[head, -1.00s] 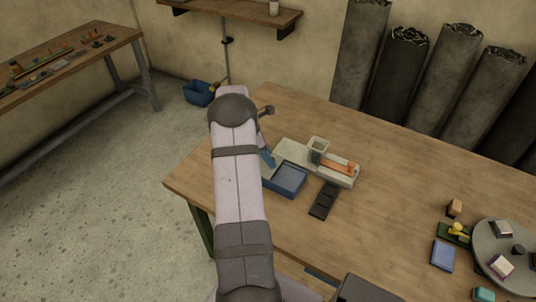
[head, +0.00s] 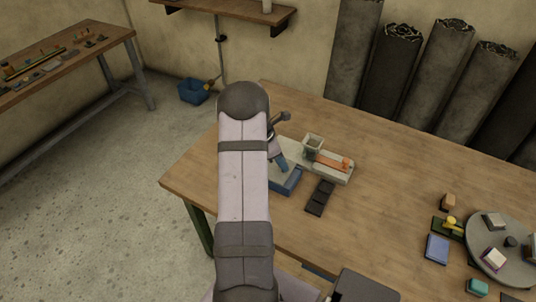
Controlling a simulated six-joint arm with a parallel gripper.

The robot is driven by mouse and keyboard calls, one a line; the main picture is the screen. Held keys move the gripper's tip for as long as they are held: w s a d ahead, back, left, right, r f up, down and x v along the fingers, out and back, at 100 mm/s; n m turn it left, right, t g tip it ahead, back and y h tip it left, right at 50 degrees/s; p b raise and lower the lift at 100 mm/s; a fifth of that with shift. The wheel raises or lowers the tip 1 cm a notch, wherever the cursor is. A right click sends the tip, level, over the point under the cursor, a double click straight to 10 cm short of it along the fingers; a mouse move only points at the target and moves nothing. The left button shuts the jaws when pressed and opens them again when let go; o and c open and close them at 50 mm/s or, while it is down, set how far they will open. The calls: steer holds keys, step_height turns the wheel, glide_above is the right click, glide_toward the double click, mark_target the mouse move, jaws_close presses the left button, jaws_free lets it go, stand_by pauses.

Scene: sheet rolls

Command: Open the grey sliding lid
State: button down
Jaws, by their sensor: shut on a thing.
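The blue box (head: 289,184) stands near the left part of the wooden table. Its left side is behind my arm. The grey sliding lid cannot be clearly told apart at this size, and my arm and gripper hide part of the box top. My gripper (head: 281,164) points down at the box's back edge, partly behind my arm. It is shut, it seems on the lid, but the contact is too small to see.
A pale grey fixture (head: 331,170) with a square cup (head: 312,145) and an orange lever (head: 330,161) stands just behind the box. A black tray (head: 320,197) lies to its right. A round grey turntable (head: 509,265) with small items is at far right. The table middle is clear.

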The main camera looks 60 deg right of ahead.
mark_target(280, 176)
steer(key=s, duration=0.2)
steer(key=shift+s, duration=0.35)
steer(key=c, duration=1.5)
jaws_free()
steer(key=shift+r, duration=0.1)
steer(key=b+v, duration=0.1)
steer(key=v, duration=0.6)
steer(key=shift+w+r+b, duration=0.1)
steer(key=shift+b, duration=0.25)
